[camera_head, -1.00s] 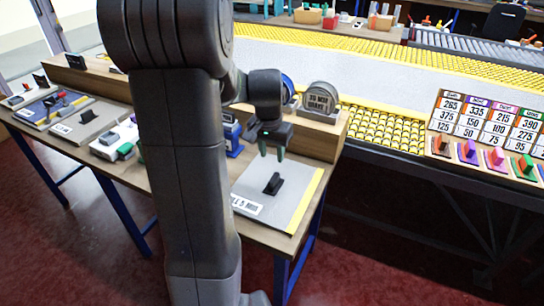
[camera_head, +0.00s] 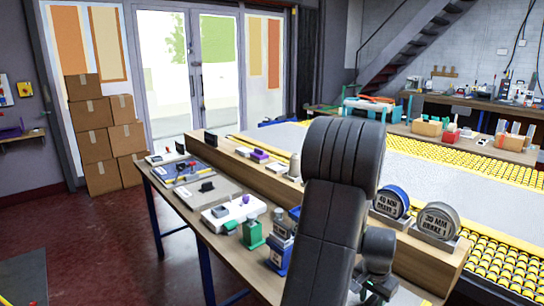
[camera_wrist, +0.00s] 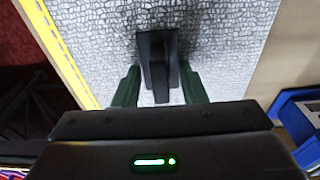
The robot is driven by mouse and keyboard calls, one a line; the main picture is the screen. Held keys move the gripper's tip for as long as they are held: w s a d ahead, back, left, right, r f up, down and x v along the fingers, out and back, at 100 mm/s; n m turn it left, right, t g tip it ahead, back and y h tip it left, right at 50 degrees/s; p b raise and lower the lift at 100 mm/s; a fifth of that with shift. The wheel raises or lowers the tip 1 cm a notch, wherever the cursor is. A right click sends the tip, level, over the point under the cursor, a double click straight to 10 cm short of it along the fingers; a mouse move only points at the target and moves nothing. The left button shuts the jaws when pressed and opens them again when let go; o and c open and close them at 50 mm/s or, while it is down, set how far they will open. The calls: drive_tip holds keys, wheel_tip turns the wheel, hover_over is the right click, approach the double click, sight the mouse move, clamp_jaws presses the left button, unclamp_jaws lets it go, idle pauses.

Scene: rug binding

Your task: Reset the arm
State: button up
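My gripper (camera_wrist: 159,78) is open in the wrist view, with its two green fingers spread apart. A black upright handle or block (camera_wrist: 158,52) on a grey textured mat (camera_wrist: 225,50) shows between and beyond the fingers. I cannot tell how far below the fingers it is, and no contact is clear. In the head view my gripper (camera_head: 372,288) is low over the near right end of the wooden bench (camera_head: 180,205), partly hidden by my arm.
A blue bin edge (camera_wrist: 297,112) is right of my gripper. Round tape reels (camera_head: 436,222) stand on the bench's raised ledge, and small tools (camera_head: 252,235) line the bench. A yellow roller conveyor (camera_head: 490,270) runs behind. Cardboard boxes (camera_head: 95,135) are stacked by glass doors.

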drive_tip(key=shift+r, duration=1.55)
